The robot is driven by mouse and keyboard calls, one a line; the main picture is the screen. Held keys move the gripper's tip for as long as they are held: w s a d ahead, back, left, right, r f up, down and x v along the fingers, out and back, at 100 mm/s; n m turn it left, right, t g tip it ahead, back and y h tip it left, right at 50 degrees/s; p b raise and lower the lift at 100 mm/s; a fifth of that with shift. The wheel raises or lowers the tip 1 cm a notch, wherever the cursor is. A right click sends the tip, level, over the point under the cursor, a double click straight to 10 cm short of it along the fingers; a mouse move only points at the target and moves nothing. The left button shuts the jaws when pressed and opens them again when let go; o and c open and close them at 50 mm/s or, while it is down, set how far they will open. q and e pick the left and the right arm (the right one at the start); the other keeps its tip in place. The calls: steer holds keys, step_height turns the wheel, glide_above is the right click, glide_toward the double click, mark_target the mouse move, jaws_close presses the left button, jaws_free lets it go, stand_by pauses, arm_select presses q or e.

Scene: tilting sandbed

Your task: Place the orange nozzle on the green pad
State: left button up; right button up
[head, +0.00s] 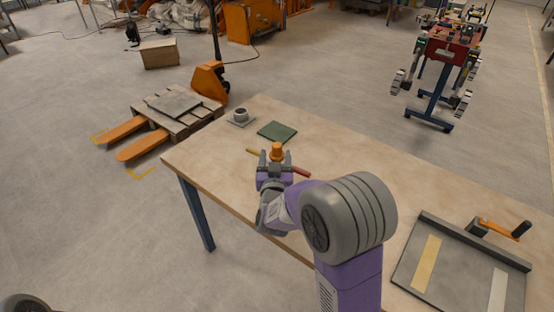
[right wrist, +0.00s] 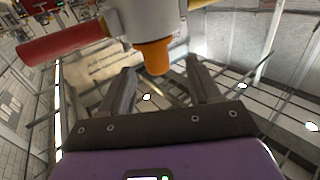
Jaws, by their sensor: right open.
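The orange nozzle (head: 277,149) stands above the table, behind my right gripper in the head view. In the right wrist view the nozzle (right wrist: 155,56) joins a grey body (right wrist: 145,18) with a red handle (right wrist: 62,44) and a yellow one. My right gripper (head: 274,158) is open and empty. The green pad (head: 277,131) lies flat and bare on the table, just beyond the nozzle. My left gripper is not in view.
A grey cup-like piece (head: 240,114) on a small plate stands left of the pad. The dark sandbed tray (head: 405,268) with an orange-handled crank (head: 502,230) is at the table's right. The wooden table (head: 360,152) is clear between pad and tray.

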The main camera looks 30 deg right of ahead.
mark_target(277, 143)
steer(key=b+x, duration=0.1)
steer(key=x, duration=0.5)
steer(key=shift+d+f+b, duration=0.15)
steer(key=shift+d+b, duration=0.15)
steer(key=shift+b, duration=0.1)
steer(key=shift+w+d, duration=0.1)
steer(key=shift+w, duration=0.15)
steer(key=shift+c, duration=0.3)
